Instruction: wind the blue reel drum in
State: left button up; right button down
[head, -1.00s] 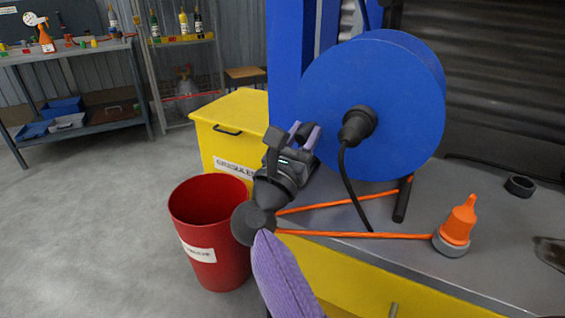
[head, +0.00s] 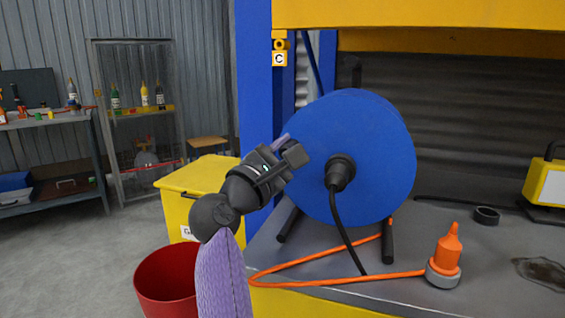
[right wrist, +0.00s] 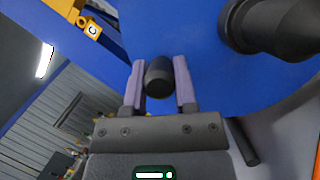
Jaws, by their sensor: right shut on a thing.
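The blue reel drum (head: 375,130) stands upright on its dark legs on the grey bench, its round face towards me. A black hub (head: 341,173) sits at its middle, with a black cable hanging from it. My right gripper (head: 290,146) is at the drum's left side, up and left of the hub. In the right wrist view its purple fingers (right wrist: 160,64) are shut on a dark knob (right wrist: 159,80) on the drum face. The knob is hidden in the head view. My left gripper is not in view.
An orange cord (head: 330,284) runs along the bench (head: 470,235) to an orange cone-shaped piece (head: 447,250). A black ring (head: 487,215) lies behind it. A yellow bin (head: 195,180) and a red bin (head: 165,285) stand left of the bench. A blue post (head: 253,90) rises behind the drum.

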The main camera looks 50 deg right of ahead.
jog(key=shift+r+m, duration=0.25)
jog(key=shift+m, duration=0.05)
jog(key=shift+c, duration=2)
grip_release()
jog(key=p+v, duration=0.1)
jog(key=v, duration=0.9)
jog(key=shift+r, duration=0.1)
